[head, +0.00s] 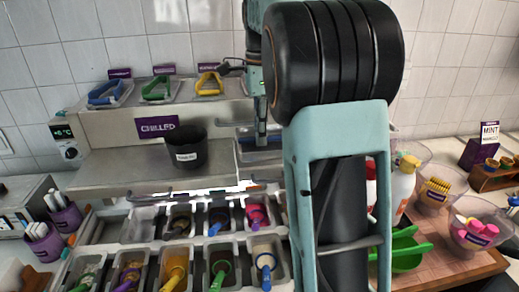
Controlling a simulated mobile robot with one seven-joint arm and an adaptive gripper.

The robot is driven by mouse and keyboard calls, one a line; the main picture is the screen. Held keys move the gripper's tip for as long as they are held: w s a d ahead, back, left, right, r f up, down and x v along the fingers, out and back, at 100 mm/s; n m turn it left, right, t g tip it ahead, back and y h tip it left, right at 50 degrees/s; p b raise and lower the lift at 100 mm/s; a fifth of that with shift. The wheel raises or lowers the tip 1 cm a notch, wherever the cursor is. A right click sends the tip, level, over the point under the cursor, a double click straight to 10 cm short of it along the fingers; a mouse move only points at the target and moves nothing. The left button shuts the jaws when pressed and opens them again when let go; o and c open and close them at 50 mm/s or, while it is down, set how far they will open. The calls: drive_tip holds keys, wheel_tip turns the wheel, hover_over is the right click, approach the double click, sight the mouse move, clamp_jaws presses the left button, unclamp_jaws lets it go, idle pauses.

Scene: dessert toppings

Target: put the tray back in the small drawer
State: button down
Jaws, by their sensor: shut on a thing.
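My gripper (261,138) points down beside my large black arm joint, over the right part of the steel counter. It is shut on what looks like a small grey metal tray (260,157). The tray sits low, at about counter height, in front of the chilled unit's back panel. The fingertips are small and their contact with the tray is hard to see. My arm hides the area right of the tray. I cannot clearly make out the small drawer's outline; a bright edge (235,188) shows at the counter front below.
A black tub (186,147) stands left of the tray. Blue (105,92), green (157,88) and yellow (209,83) handled tools lie on the shelf above. Topping bins (176,262) with scoops fill the front. The counter's left part is clear.

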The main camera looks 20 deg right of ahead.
drive_tip(key=w, duration=0.1)
drive_tip(key=w+d+f+p, duration=0.1)
drive_tip(key=w, duration=0.1)
drive_tip(key=w+f, duration=0.1)
drive_tip(key=shift+w+d, duration=0.4)
drive_tip(key=w+f, duration=0.1)
drive_tip(key=f, duration=0.1)
drive_tip(key=w+d+f+p, duration=0.1)
drive_tip(key=w, duration=0.1)
drive_tip(key=w+f, duration=0.1)
drive_tip(key=f, duration=0.1)
drive_tip(key=shift+w+d+f, duration=0.3)
drive_tip(key=shift+w, duration=0.05)
drive_tip(key=shift+w+d+f+p, duration=0.1)
drive_tip(key=shift+w+f+p, duration=0.15)
drive_tip(key=shift+f+p, duration=0.1)
drive_tip(key=shift+w+f, duration=0.1)
drive_tip(key=shift+f, duration=1.55)
drive_tip(key=shift+f, duration=0.1)
drive_tip(key=c, duration=2.1)
unclamp_jaws()
drive_tip(key=shift+o, duration=0.4)
